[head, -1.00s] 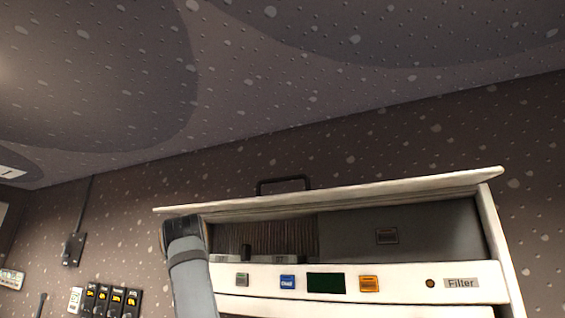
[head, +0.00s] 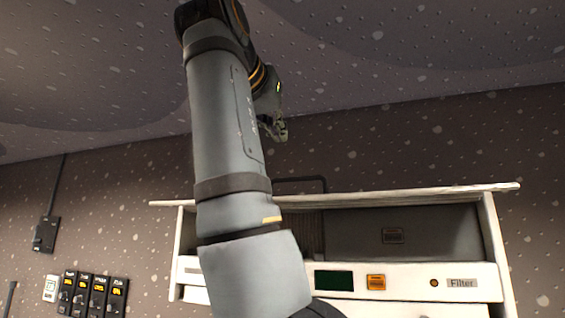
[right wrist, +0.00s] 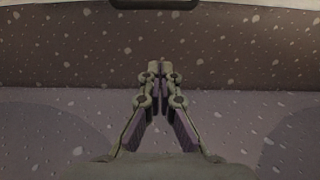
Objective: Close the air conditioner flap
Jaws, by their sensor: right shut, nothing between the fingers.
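The air conditioner is a white box on the wall in the head view. Its flap (head: 400,194) is a white panel standing out nearly level along the top, raised, with the dark inside (head: 440,228) open to view. A dark handle (head: 312,181) shows just above the flap, partly behind my arm. My right gripper (head: 277,133) is above the flap and handle, apart from them. In the right wrist view its fingers (right wrist: 160,68) are together and empty. My right arm hides the left part of the unit. My left gripper is out of view.
The unit's front strip has a dark green display (head: 334,281), an orange button (head: 376,282) and a "Filter" label (head: 462,283). Several black switches (head: 92,293) and a wall box with a cable (head: 46,234) are at the left. The space right of my arm is clear.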

